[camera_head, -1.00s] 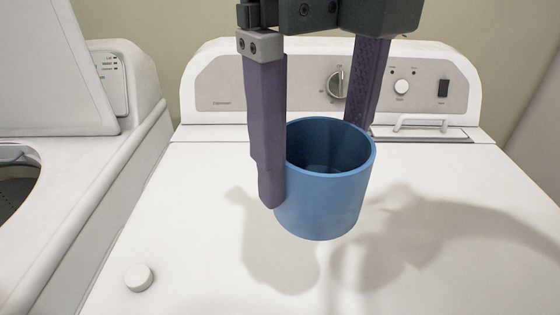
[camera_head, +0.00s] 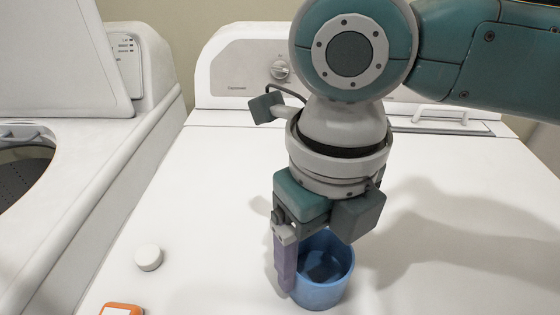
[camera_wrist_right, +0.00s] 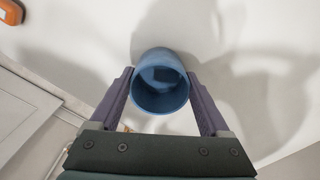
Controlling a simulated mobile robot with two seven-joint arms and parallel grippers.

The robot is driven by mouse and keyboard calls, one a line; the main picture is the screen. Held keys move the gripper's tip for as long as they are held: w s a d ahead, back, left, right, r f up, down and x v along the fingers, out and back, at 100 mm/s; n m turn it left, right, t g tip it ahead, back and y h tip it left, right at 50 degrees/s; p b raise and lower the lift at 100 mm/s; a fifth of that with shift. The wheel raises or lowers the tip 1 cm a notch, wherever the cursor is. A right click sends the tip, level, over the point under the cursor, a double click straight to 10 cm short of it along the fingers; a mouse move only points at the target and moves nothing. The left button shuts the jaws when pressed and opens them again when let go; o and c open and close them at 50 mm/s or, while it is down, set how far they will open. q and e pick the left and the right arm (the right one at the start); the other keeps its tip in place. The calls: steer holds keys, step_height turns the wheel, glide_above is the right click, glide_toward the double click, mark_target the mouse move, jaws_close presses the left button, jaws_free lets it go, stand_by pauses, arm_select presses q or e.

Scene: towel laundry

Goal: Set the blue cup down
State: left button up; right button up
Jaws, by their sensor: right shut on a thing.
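The blue cup (camera_head: 328,290) is upright and empty, low over the white top of the dryer (camera_head: 215,215), towards the front of the head view. I cannot tell whether its base touches the surface. My right gripper (camera_head: 305,268) comes down from above and is shut on the cup, one purple finger on its left side; the other finger is mostly hidden. In the right wrist view the cup (camera_wrist_right: 160,85) sits between both fingers of the right gripper (camera_wrist_right: 161,92), its opening facing the camera. My left gripper is not in view.
A small white round knob (camera_head: 148,257) and an orange-and-white object (camera_head: 122,309) lie left of the cup. The open washer (camera_head: 60,190) stands at the left. The dryer's control panel (camera_head: 240,75) rises at the back. The white top around the cup is mostly clear.

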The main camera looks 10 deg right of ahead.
mark_target(314, 272)
steer(key=shift+f, duration=0.1)
steer(key=o, duration=1.2)
step_height(314, 272, up, 12)
steer(key=shift+r+p, duration=0.15)
steer(key=shift+p, duration=0.3)
